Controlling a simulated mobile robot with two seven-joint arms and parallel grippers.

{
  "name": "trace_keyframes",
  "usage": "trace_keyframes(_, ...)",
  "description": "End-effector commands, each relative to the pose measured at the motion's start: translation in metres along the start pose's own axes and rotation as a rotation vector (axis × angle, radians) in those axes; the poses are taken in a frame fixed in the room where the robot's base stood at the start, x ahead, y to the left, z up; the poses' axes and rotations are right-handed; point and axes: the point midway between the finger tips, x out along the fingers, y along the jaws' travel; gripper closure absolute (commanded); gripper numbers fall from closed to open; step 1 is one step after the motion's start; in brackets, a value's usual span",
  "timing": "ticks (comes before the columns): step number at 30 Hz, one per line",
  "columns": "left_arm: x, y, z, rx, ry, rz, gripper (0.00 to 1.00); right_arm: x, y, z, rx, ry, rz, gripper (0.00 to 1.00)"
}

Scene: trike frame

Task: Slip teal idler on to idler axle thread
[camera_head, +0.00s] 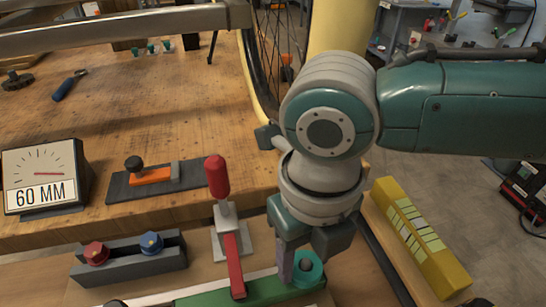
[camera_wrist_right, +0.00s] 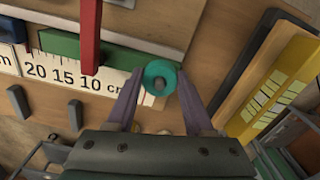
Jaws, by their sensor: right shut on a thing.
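The teal idler (camera_head: 308,281) is a small teal ring at the bottom of the head view, by the right end of the green bar (camera_head: 262,291). My right gripper (camera_head: 304,265) points down and is shut on it. In the right wrist view the teal idler (camera_wrist_right: 151,74) sits between the two fingertips (camera_wrist_right: 160,82). A round grey end (camera_wrist_right: 159,83) shows in the ring's middle, likely the idler axle; I cannot tell how deep it sits in the ring. My left gripper is not in view.
A red-handled clamp (camera_head: 217,178) stands just left of my right gripper. A yellow block with pale labels (camera_head: 424,240) lies to the right. A grey holder (camera_head: 130,265) with red and blue knobs and a 60 MM gauge (camera_head: 45,177) are at left. A wheel (camera_head: 270,60) stands behind.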

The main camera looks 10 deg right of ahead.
Motion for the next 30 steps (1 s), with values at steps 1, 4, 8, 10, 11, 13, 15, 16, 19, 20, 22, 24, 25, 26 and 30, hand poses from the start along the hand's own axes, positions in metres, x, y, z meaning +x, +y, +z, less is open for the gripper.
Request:
trace_keyframes(1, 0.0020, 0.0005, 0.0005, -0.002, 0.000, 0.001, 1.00, 0.0025, 0.0001, -0.0001, 0.000, 0.000, 0.000, 1.00)
trace_keyframes(4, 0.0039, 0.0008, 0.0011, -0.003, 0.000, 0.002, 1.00, 0.0050, 0.0001, -0.0001, 0.000, 0.000, 0.000, 1.00)
trace_keyframes(8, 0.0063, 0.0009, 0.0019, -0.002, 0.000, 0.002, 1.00, 0.0083, 0.0001, -0.0002, 0.000, 0.000, 0.000, 1.00)
trace_keyframes(10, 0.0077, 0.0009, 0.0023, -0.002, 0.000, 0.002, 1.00, 0.0100, 0.0001, -0.0002, 0.000, 0.000, 0.000, 1.00)
trace_keyframes(11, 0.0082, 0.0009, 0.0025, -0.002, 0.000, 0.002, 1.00, 0.0108, 0.0000, -0.0002, 0.000, 0.000, 0.000, 1.00)
trace_keyframes(13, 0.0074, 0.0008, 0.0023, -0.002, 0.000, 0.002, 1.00, 0.0100, 0.0001, -0.0001, 0.000, 0.000, 0.000, 0.43)
trace_keyframes(15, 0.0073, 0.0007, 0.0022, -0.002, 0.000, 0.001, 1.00, 0.0098, 0.0001, -0.0001, 0.000, 0.000, 0.000, 0.35)
trace_keyframes(16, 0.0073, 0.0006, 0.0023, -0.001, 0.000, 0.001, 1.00, 0.0098, 0.0000, -0.0001, 0.000, 0.000, 0.000, 0.32)
trace_keyframes(19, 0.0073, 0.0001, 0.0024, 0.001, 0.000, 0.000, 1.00, 0.0097, 0.0001, -0.0001, 0.000, 0.000, 0.000, 0.20)
trace_keyframes(20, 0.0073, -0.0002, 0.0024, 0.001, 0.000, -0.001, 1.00, 0.0097, 0.0000, 0.0000, 0.000, 0.000, 0.000, 0.17)
trace_keyframes(22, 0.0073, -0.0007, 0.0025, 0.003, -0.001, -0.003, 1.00, 0.0097, 0.0000, 0.0000, 0.000, 0.000, 0.000, 0.12)
trace_keyframes(24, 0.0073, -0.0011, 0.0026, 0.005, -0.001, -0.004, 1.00, 0.0097, 0.0000, 0.0000, 0.000, 0.000, 0.000, 0.12)
trace_keyframes(25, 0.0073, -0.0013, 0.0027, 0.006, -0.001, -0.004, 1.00, 0.0097, 0.0000, 0.0000, 0.000, 0.000, 0.000, 0.12)
trace_keyframes(26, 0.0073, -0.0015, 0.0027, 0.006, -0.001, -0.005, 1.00, 0.0097, 0.0000, 0.0000, 0.000, 0.000, 0.000, 0.12)
trace_keyframes(30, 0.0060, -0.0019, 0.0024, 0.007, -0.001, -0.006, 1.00, 0.0061, 0.0001, 0.0003, 0.000, -0.001, 0.001, 0.12)
